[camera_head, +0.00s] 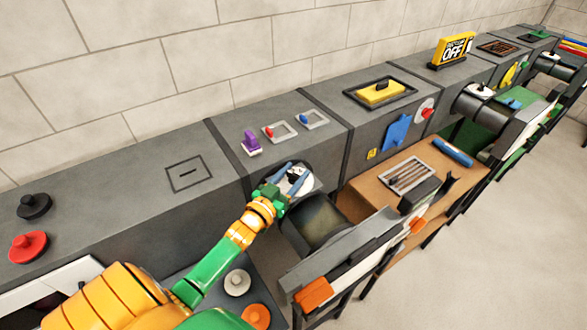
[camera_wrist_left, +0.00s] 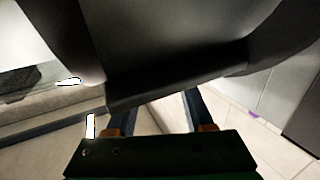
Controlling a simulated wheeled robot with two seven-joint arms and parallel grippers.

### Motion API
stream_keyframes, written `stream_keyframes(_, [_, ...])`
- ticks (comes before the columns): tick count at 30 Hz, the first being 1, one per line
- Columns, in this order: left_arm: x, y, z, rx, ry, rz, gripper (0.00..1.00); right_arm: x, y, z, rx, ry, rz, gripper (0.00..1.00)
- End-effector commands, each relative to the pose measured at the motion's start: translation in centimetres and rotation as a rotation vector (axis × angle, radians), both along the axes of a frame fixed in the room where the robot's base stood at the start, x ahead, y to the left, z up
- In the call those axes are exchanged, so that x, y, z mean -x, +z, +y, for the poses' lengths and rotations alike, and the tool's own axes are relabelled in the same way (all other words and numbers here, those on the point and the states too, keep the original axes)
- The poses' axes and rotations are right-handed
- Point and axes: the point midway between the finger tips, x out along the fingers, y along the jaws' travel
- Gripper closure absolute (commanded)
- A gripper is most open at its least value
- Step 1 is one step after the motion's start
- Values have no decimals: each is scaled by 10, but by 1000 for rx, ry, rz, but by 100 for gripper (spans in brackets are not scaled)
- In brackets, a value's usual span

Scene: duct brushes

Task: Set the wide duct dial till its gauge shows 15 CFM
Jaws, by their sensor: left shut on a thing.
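In the left wrist view the fingers (camera_wrist_left: 162,112) stand against a dark grey form (camera_wrist_left: 180,82), probably the knob seen very close. No gauge reading can be made out. My right gripper does not show.
A purple knob (camera_head: 251,144) and two small framed switches stand on the grey counter behind the dial. A yellow block (camera_head: 380,92) lies further right. A wooden bench (camera_head: 375,192) carries a slotted tray (camera_head: 408,175) and a blue cylinder (camera_head: 453,152). The pale floor at right is clear.

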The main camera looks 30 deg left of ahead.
Motion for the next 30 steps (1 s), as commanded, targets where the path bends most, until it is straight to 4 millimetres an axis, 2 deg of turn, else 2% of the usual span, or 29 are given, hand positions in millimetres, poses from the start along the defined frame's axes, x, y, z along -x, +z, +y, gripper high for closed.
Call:
stream_keyframes(9, [0, 0, 0, 2, 86, -2, 100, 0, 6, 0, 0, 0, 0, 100])
stream_keyframes(22, [0, 0, 0, -1, 94, -3, 100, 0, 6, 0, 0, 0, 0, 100])
stream_keyframes(23, [0, 0, 0, -1, 94, -3, 39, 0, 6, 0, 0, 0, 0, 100])
stream_keyframes(24, [0, 0, 0, -1, 94, -3, 29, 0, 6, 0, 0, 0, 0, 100])
stream_keyframes(25, [0, 0, 0, -1, 94, -3, 21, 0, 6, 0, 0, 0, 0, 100])
stream_keyframes(26, [0, 0, 0, -1, 94, -3, 18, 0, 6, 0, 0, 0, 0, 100])
stream_keyframes(30, [0, 0, 0, -1, 94, -3, 18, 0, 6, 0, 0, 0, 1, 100])
